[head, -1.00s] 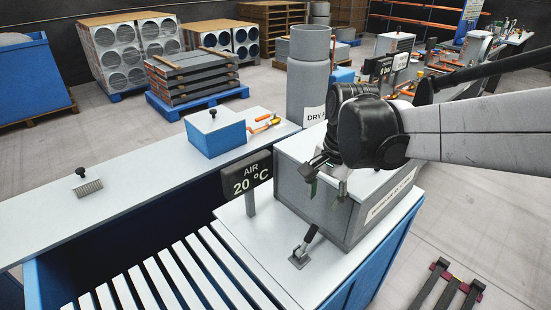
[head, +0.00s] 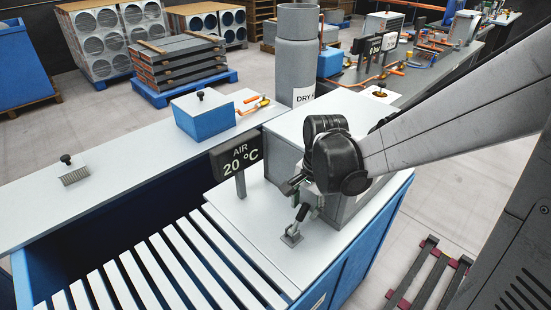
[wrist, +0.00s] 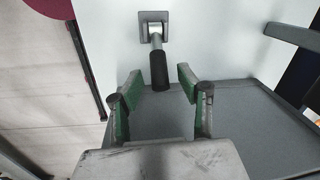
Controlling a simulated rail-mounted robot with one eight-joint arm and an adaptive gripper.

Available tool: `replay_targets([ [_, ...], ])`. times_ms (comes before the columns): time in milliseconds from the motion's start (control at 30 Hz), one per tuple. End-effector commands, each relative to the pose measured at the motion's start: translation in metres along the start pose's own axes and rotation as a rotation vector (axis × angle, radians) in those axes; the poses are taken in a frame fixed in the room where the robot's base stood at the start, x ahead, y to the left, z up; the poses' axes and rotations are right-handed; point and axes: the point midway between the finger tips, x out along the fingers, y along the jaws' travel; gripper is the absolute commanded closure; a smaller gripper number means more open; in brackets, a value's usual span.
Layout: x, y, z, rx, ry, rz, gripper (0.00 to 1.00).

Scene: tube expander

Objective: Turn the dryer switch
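The dryer switch (head: 297,228) is a short lever with a black grip on a square metal plate, set on the white top of the machine. In the wrist view the switch (wrist: 157,58) points down the picture, its black grip end lying between the fingertips in the picture. My gripper (head: 290,187) hangs just above and behind the lever. In the wrist view my gripper (wrist: 159,80) is open with green-padded fingers either side of the grip's end. I cannot tell the height gap; no contact shows.
A grey box (head: 284,136) stands right behind the lever, under my arm. An "AIR 20 °C" sign (head: 236,160) on a post stands to the left. White slats (head: 165,265) lie front left. A blue box (head: 205,118) sits on the far counter.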

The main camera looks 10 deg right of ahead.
Motion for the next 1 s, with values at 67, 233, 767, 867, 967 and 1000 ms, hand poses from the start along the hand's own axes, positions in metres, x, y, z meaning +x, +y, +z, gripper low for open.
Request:
replay_targets([
  [67,0.0077,-0.0002,-0.0002,0.000,0.000,0.000,0.64],
  [233,0.0143,0.0002,0.0002,0.000,0.000,0.000,0.64],
  [767,0.0145,0.0001,0.0002,0.000,0.000,0.000,0.98],
  [867,0.0145,0.0001,0.0002,0.000,0.000,0.000,1.00],
  [967,0.0144,0.0001,0.0002,0.000,0.000,0.000,1.00],
  [1000,0.0144,0.0001,0.0002,0.000,0.000,0.000,1.00],
])
